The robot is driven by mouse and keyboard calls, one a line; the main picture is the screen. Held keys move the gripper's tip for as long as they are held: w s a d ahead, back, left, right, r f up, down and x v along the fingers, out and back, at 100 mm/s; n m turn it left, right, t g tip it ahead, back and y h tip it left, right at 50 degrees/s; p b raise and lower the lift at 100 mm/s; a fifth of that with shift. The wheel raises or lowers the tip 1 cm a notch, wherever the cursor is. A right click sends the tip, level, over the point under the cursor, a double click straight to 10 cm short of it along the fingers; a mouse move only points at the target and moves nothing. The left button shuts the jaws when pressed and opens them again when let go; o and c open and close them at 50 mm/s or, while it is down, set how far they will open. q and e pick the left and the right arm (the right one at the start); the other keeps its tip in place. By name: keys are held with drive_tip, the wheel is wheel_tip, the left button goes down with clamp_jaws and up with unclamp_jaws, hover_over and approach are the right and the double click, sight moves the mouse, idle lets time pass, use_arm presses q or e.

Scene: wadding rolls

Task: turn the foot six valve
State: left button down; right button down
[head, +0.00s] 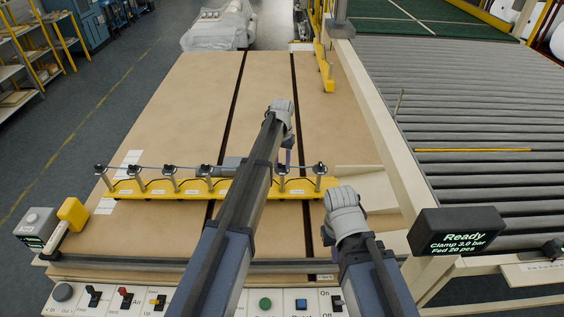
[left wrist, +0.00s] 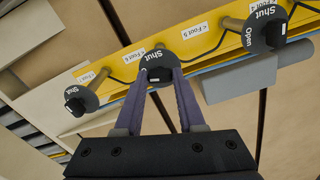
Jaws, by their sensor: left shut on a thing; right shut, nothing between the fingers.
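A yellow valve rail (head: 220,190) runs across the tan table in the head view, with a row of black-topped valves on posts. My left gripper (head: 285,160) is at the sixth valve from the left. In the left wrist view its two purple fingers (left wrist: 162,85) are shut on that valve's round black knob (left wrist: 157,63), marked "Shut" on the side between the fingers. A neighbouring knob (left wrist: 263,28), marked "Shut" and "Open", stands to the right; another knob (left wrist: 80,100) stands to the left. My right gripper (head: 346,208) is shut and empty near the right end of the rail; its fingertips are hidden.
A switch panel (head: 130,300) runs along the front edge. A display (head: 456,236) reads "Ready". Rollers (head: 470,100) fill the right side.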

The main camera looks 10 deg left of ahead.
sight(282, 164)
use_arm(q)
drive_tip(key=shift+n, duration=1.9)
drive_tip(key=c, duration=0.5)
unclamp_jaws()
drive_tip(key=shift+r, duration=0.1)
wheel_tip(282, 164, up, 8)
drive_tip(key=p, duration=0.8)
drive_tip(key=shift+f, duration=0.2)
